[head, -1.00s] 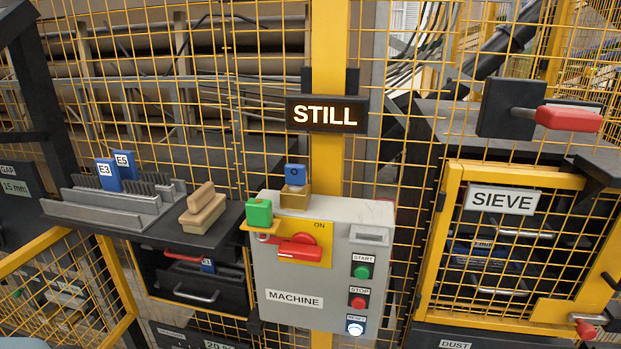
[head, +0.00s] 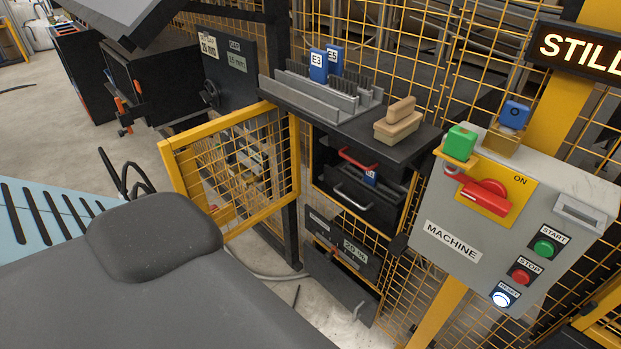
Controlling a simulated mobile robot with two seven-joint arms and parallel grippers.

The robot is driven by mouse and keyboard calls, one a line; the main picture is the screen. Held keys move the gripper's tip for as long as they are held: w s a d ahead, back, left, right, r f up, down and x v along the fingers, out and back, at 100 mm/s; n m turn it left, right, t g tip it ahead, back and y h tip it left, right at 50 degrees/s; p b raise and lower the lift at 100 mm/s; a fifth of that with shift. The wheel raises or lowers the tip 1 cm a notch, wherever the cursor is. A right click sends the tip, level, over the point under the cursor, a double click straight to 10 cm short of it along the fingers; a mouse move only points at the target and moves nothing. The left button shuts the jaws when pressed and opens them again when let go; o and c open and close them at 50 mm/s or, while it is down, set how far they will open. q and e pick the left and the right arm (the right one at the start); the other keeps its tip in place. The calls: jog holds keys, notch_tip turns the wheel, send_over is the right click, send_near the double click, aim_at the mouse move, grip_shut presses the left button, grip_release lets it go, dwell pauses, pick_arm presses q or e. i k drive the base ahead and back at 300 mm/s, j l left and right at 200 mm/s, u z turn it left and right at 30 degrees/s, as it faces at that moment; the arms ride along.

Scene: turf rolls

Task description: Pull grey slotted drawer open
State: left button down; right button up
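A dark drawer with a metal bar handle (head: 352,197) sits in the opening under the black shelf. A drawer with a red handle (head: 358,158) is just above it. A blue tag (head: 370,177) stands between the two handles. I cannot make out slots on either drawer, or tell which is the grey slotted one. The yellow mesh door (head: 230,165) left of the opening is swung outward. Neither of my grippers is in view.
The shelf holds a grey comb rack (head: 325,95) with blue tags E3 and E5, and a wooden brush (head: 397,122). The machine control box (head: 455,215) stands right of the opening. A dark drawer or bin front (head: 340,285) is below.

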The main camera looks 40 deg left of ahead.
aim_at(353, 189)
jog(key=u, duration=0.95)
jog(key=i+j+z, duration=0.2)
jog(key=i+z, duration=0.25)
jog(key=i, duration=0.15)
